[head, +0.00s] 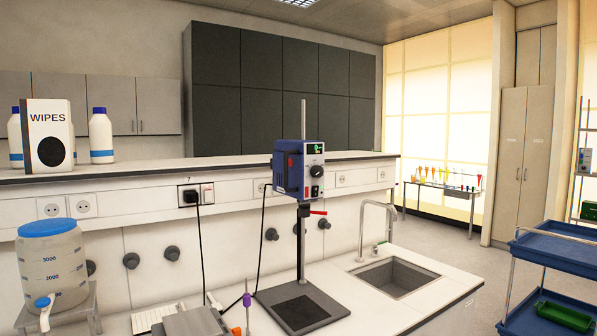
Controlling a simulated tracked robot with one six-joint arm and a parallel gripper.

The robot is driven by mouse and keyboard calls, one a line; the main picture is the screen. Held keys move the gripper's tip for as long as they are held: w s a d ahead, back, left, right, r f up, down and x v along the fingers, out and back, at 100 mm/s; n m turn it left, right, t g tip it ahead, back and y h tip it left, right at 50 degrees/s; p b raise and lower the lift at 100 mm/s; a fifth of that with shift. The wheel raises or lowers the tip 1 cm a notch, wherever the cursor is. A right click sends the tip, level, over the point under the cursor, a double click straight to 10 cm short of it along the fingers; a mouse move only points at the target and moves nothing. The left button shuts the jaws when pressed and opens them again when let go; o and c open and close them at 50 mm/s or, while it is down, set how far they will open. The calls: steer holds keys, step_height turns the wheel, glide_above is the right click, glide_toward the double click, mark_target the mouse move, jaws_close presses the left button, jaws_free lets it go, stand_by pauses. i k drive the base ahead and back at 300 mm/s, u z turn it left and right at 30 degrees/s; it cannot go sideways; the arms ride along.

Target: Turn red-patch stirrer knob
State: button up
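A blue and grey overhead stirrer (292,172) is mounted on a vertical rod above a dark base plate (300,309) on the bench. Its front panel faces right and carries a small green-lit display, a round dark knob (316,172) below it and a small red patch (315,191) lower down. The knob's exact angle is too small to tell. My gripper is not in view.
A sink (391,277) with a tap is right of the stirrer. A jug with a blue lid (51,265) stands at the left. Black cables hang near the stirrer's left. A blue trolley (559,254) is at the right edge. Floor shows between bench and trolley.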

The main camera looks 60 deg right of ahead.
mark_target(316, 170)
steer(key=u, duration=1.35)
steer(key=k, duration=1.4)
steer(key=z, duration=1.75)
